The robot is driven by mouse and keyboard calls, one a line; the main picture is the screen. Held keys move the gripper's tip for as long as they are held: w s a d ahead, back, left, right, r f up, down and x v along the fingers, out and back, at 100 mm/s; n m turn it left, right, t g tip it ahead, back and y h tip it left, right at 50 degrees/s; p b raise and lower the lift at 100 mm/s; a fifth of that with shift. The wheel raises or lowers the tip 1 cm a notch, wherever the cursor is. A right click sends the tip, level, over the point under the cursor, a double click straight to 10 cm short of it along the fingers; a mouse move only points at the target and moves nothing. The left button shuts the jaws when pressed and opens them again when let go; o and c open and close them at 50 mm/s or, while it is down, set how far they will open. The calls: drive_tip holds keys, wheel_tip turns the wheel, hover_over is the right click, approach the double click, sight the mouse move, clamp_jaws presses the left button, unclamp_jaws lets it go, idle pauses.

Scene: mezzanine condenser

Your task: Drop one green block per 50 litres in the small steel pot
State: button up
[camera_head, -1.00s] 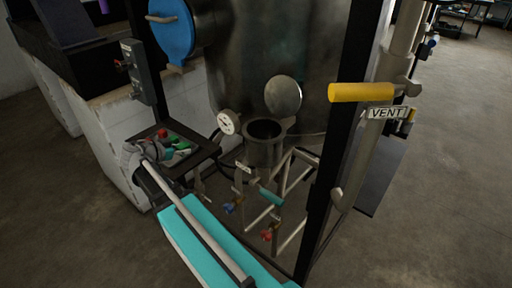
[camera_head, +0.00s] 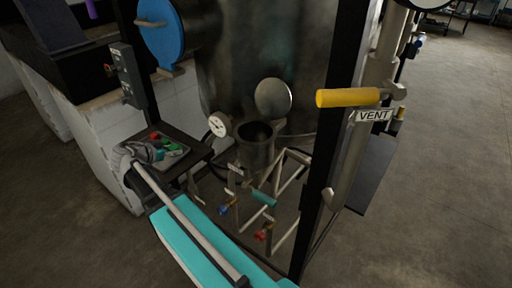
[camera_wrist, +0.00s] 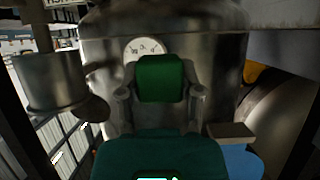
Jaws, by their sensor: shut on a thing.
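My gripper (camera_wrist: 160,98) is shut on a green block (camera_wrist: 160,78), which sits between its two grey fingers in the wrist view. In the head view my gripper is at the small dark tray on the left, partly hiding what lies there. The small steel pot (camera_head: 257,148) stands open in front of the large vessel, to the right of the tray. A round metal lid (camera_head: 273,98) stands up behind it. A white dial gauge (camera_head: 218,125) is left of the pot; it also shows in the wrist view (camera_wrist: 145,47). Its reading is too small to tell.
Red and green pieces show on the dark tray (camera_head: 200,153). A pipe frame with blue and red valve handles (camera_head: 263,235) stands below the pot. A dark post (camera_head: 327,150) and a pipe with a yellow VENT handle (camera_head: 348,97) stand right. Floor at far right is clear.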

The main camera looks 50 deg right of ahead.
wheel_tip(320, 180, up, 22)
drive_tip(key=p, duration=2.1)
drive_tip(key=shift+a, duration=0.1)
